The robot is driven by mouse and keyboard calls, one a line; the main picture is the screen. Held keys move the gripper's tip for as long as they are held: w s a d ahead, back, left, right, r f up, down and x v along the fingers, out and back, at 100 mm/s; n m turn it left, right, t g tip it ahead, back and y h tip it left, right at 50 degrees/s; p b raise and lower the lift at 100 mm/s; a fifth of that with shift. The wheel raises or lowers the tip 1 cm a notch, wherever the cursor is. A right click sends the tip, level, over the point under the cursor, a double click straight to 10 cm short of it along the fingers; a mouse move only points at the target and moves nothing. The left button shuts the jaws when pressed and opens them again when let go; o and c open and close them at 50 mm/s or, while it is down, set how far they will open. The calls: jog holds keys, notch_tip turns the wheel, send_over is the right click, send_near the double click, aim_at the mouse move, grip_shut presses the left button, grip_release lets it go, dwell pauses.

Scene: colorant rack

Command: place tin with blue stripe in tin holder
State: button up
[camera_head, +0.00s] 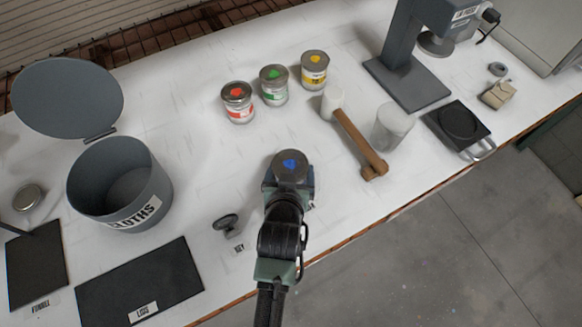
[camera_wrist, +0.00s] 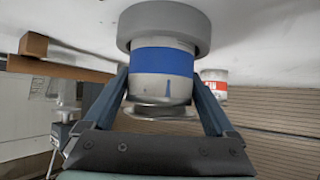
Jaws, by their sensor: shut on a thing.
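The tin with the blue stripe (camera_wrist: 165,58) is between the fingers of my gripper (camera_wrist: 160,88), which is shut on it. The wrist view is upside down, with the white table at the top. The tin's lower end meets a wider grey ring, the tin holder (camera_wrist: 165,20), and looks set in it; how deep it sits I cannot tell. In the head view the tin's grey lid with a blue mark (camera_head: 289,166) shows from above at my gripper (camera_head: 288,185), near the table's front edge. The holder is hidden there.
Red (camera_head: 238,102), green (camera_head: 274,86) and yellow (camera_head: 315,70) tins stand behind.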

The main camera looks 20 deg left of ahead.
jog(key=o, duration=1.5)
jog(key=shift+f, duration=0.1)
jog(key=shift+r, duration=0.2)
jog(key=v, duration=1.2)
jog(key=shift+b, duration=0.3)
